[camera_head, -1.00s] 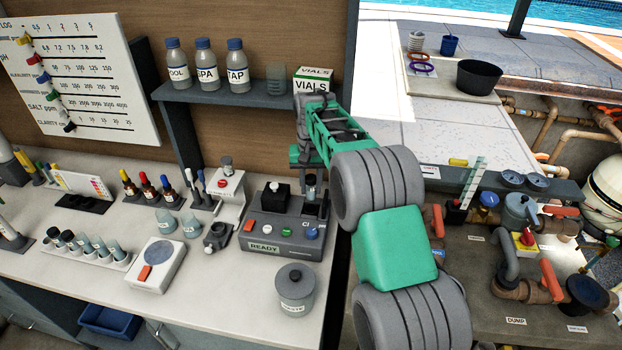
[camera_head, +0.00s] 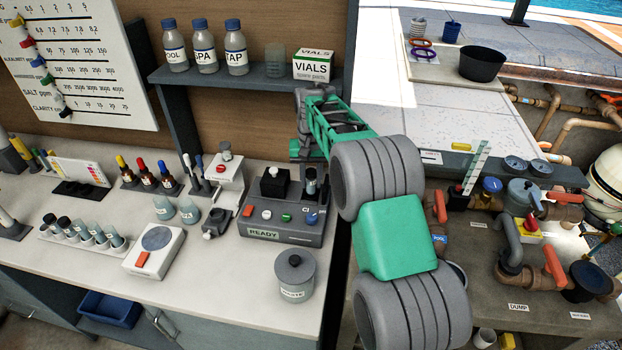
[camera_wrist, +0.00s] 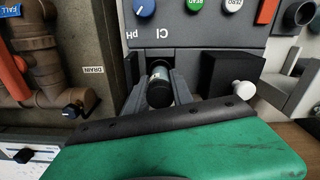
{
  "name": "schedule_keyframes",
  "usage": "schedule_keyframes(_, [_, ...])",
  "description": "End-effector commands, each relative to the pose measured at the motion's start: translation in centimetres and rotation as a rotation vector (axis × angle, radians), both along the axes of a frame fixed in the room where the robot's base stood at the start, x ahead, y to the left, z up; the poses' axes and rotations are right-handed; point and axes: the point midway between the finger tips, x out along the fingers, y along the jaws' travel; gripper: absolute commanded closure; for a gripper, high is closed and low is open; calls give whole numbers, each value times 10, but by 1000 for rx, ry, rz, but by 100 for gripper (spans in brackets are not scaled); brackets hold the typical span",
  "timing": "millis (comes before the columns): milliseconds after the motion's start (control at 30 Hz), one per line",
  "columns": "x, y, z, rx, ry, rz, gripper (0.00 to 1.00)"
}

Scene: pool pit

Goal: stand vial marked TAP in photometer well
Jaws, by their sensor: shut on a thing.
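The photometer (camera_head: 284,229) is a grey box on the bench with a READY screen and coloured buttons. Its upper face with Cl and pH marks shows in the wrist view (camera_wrist: 185,30). My gripper (camera_wrist: 159,92) is shut on a small dark-capped vial (camera_wrist: 158,86), one finger on each side. In the head view this vial (camera_head: 311,186) is at the photometer's rear right, below my gripper. A pale label edge shows under the cap, but I cannot read it. The vial's foot is hidden, and I cannot tell whether it is in the well.
A black block (camera_head: 274,182) stands left of the vial on the photometer. A lidded WASTE pot (camera_head: 294,279) stands in front. A rack of capped vials (camera_head: 85,236) and a white scale (camera_head: 154,251) are left. The bottle shelf (camera_head: 225,80) runs behind.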

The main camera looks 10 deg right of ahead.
Motion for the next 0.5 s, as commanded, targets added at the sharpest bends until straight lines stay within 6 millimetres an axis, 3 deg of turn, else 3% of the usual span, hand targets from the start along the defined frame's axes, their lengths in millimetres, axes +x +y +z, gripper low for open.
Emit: schedule_keyframes(500, [0, 0, -18, 0, 1, 0, 100])
